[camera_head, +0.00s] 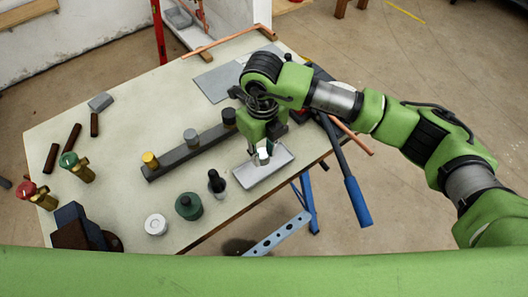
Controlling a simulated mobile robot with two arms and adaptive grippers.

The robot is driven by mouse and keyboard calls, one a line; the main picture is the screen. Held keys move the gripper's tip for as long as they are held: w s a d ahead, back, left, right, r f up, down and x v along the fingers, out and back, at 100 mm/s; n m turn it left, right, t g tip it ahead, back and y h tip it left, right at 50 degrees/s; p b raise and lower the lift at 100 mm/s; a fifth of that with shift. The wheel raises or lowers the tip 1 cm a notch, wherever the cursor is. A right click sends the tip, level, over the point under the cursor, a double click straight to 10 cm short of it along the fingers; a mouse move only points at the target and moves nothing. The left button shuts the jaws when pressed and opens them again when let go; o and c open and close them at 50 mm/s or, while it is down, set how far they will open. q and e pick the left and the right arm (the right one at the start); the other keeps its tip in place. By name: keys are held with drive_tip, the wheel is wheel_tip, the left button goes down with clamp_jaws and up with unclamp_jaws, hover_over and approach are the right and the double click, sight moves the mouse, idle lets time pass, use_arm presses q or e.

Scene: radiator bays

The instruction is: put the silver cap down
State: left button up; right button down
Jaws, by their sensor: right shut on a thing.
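My right gripper (264,146) comes in from the right and points down over a shallow pale grey tray (272,174). It is shut on a small silver cap (263,156), partly hidden by the fingers. The cap is over the tray; I cannot tell whether it touches the tray floor. My left gripper is not in view.
A dark rack bar (172,168) left of the tray carries a gold cap (150,160), a grey cap (190,138) and a black one (229,117). A black-topped bottle (217,184), green jar (189,206) and white roll (156,224) stand nearby. A blue-handled tool (357,201) overhangs the table edge.

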sight(264, 158)
drive_tip(key=shift+w+f, duration=0.35)
drive_tip(key=shift+f, duration=0.1)
drive_tip(key=f, duration=0.1)
drive_tip(key=f+p, duration=0.1)
drive_tip(key=f, duration=0.1)
drive_tip(key=shift+w+d+f, duration=0.1)
drive_tip(key=shift+w+f, duration=0.1)
drive_tip(key=shift+f, duration=0.15)
drive_tip(key=c, duration=1.7)
unclamp_jaws()
